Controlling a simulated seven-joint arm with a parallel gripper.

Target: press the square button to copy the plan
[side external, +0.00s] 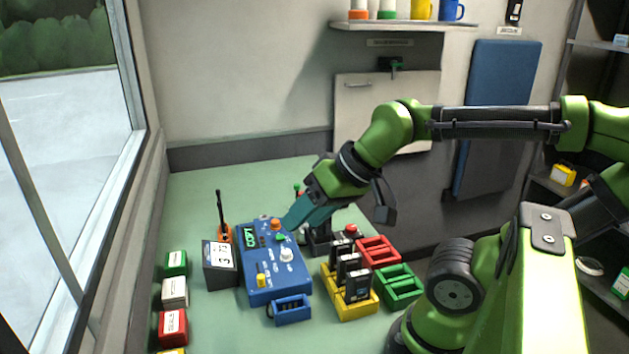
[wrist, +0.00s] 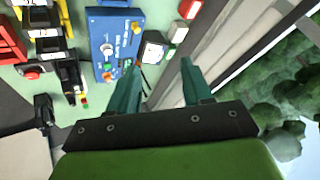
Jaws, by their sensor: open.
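The blue control box (side external: 258,294) stands on the green table, with a lit green display, a white knob (side external: 286,254) and several small buttons. A yellow, square-looking button (side external: 261,280) sits near its front end. An orange button (side external: 276,224) is at its far end. My gripper (side external: 290,221) is above the far right part of the box; its teal fingers overlap the box edge, and contact cannot be told. In the wrist view my gripper (wrist: 159,64) is open, with nothing between its fingers. The box (wrist: 112,16) is left of the fingers there, with the yellow button (wrist: 136,27) clear of them.
A grey block with a number label (side external: 219,268) and an orange-based antenna (side external: 221,215) stand left of the box. To the right are a yellow rack (side external: 352,309) of black modules, and red (side external: 378,251) and green crates (side external: 400,288). Small labelled blocks line the window side.

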